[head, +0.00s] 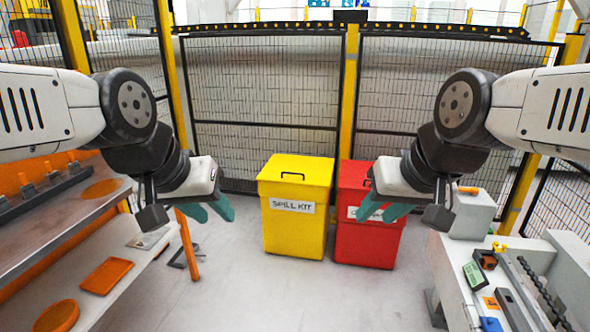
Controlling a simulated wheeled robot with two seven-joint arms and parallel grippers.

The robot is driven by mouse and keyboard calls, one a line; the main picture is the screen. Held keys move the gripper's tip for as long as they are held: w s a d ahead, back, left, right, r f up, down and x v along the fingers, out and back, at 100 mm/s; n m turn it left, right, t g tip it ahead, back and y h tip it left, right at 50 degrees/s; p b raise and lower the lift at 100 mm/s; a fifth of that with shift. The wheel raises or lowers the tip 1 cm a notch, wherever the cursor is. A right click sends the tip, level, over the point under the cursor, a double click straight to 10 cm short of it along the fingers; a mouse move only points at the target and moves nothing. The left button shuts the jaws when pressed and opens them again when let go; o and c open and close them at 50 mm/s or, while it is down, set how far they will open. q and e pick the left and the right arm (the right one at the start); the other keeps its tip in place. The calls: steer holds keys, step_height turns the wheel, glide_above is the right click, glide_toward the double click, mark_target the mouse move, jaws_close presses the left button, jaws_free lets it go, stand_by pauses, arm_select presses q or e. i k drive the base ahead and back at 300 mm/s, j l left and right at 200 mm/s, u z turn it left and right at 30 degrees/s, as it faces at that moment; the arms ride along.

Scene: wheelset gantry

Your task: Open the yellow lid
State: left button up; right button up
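The yellow bin (296,235) stands on the floor in the middle of the head view, with a white "SPILL KIT" label on its front. Its yellow lid (297,166) lies flat and closed on top, with a small dark handle (292,175) near the front edge. My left gripper (214,211) has teal fingers and hangs to the left of the bin, apart from it; its fingers are spread. My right gripper (382,207) hangs in front of the red bin, its teal fingers spread apart. Both grippers look empty.
A red bin (366,246) with a closed lid stands right beside the yellow one. A mesh fence (265,90) runs behind both. A shelf bench (60,235) is at left and a tool-covered table (470,265) at right. The floor in front is clear.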

mark_target(285, 168)
steer(key=i+j, duration=0.15)
steer(key=i, duration=0.35)
steer(key=i+j+z, duration=0.1)
steer(key=i, duration=0.4)
steer(key=i+j, duration=0.2)
steer(key=i, duration=0.25)
steer(key=i+j+z, duration=0.1)
steer(key=i, duration=0.4)
steer(key=i+j+z, duration=0.1)
steer(key=i+j, duration=0.2)
steer(key=i, duration=0.2)
steer(key=i+j, duration=0.25)
steer(key=i, duration=0.2)
steer(key=i+j+z, duration=0.1)
steer(key=i+j, duration=0.15)
steer(key=i, duration=0.2)
